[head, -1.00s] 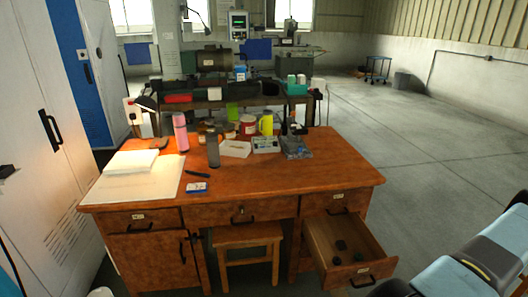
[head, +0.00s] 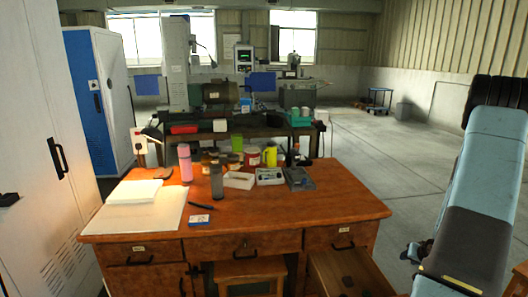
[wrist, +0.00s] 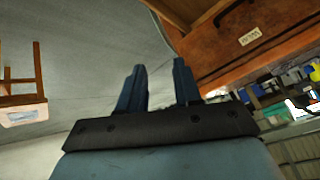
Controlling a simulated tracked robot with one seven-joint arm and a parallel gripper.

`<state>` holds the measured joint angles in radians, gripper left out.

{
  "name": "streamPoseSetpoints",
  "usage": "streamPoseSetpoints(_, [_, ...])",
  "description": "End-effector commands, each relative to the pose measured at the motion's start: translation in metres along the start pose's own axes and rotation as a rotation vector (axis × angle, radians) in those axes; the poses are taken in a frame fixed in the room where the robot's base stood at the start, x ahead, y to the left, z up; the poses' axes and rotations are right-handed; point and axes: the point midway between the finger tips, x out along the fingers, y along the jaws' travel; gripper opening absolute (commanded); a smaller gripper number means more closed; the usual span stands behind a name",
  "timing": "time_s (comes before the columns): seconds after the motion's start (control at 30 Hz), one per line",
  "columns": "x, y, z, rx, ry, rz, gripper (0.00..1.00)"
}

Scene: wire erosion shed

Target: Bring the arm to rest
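My gripper (wrist: 160,90) shows in the wrist view with its two dark blue fingers apart and nothing between them. My blue-grey arm (head: 495,160) stands steeply along the right side of the head view, right of the desk and apart from it. I cannot make out the gripper's fingers in the head view. The wooden desk (head: 290,212) fills the middle of the head view. Its right lower drawer (head: 350,272) is pulled out, partly cut off by the frame's bottom edge.
The desk holds a pink bottle (head: 185,162), a grey bottle (head: 216,182), a yellow mug (head: 270,156), a white tray (head: 239,180) and papers (head: 135,192). Tall cabinets stand left. A wooden stool-like piece (wrist: 22,80) shows in the wrist view.

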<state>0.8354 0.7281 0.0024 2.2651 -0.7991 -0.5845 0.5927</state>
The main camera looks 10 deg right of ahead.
Motion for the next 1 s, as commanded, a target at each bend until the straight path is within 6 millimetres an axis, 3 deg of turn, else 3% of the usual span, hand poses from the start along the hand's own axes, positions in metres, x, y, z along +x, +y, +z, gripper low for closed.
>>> streamPoseSetpoints(0.03, [-0.010, -0.012, -0.014, -0.031, 0.004, 0.018, 0.33])
streamPoseSetpoints(0.2, [-0.043, -0.045, -0.045, -0.108, -0.001, 0.080, 0.33])
streamPoseSetpoints(0.5, [-0.111, -0.109, -0.083, -0.215, -0.007, 0.166, 0.33])
streamPoseSetpoints(0.77, [-0.176, -0.166, -0.094, -0.284, -0.017, 0.210, 0.33])
streamPoseSetpoints(1.0, [-0.240, -0.214, -0.088, -0.333, -0.035, 0.221, 0.33])
